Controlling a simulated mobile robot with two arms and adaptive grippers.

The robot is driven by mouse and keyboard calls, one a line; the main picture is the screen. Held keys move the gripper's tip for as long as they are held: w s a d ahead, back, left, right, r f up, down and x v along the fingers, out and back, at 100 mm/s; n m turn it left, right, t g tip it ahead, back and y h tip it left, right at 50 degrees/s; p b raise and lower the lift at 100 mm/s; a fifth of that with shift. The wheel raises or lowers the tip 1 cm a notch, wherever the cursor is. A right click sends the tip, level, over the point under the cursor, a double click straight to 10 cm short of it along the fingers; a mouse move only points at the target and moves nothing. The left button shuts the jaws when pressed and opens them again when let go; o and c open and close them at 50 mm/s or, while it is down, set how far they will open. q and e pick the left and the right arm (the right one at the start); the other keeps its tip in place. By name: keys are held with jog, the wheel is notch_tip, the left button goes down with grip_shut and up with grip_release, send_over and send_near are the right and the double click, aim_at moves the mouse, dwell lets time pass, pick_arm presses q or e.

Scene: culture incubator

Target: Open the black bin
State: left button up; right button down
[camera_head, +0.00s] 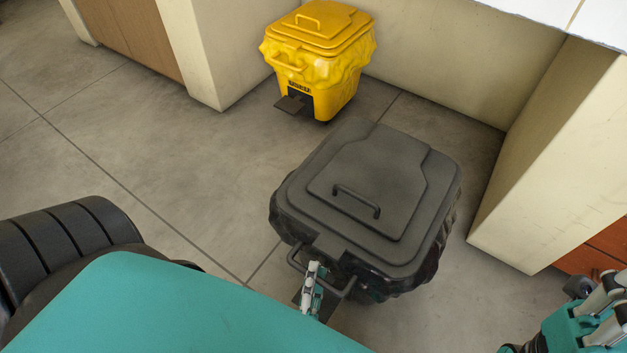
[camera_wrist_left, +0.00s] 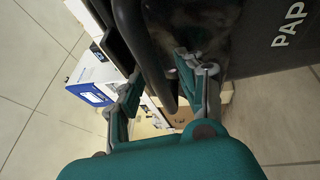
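The black bin (camera_head: 375,190) stands on the floor with its lid down flat and a black liner bulging out around the rim. A small loop handle lies on top of the lid, and a dark bar handle (camera_head: 345,288) sticks out at the front. My left gripper (camera_head: 313,285) is at this front handle. In the left wrist view the dark handle bar (camera_wrist_left: 148,55) passes between the two fingers of my left gripper (camera_wrist_left: 162,88), which stand apart on either side of it. My right gripper (camera_head: 597,300) shows partly at the lower right, away from the bin; its fingertips are unclear.
A yellow bin (camera_head: 318,55) with its lid down stands behind, near the wall. A cream cabinet side (camera_head: 555,150) rises close to the black bin's right. Open grey floor (camera_head: 150,140) lies to the left. A white and blue box (camera_wrist_left: 92,75) shows in the left wrist view.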

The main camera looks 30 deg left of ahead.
pick_arm(q)
jog(key=v, duration=0.7)
jog(key=shift+s, duration=0.3)
dwell(0.3)
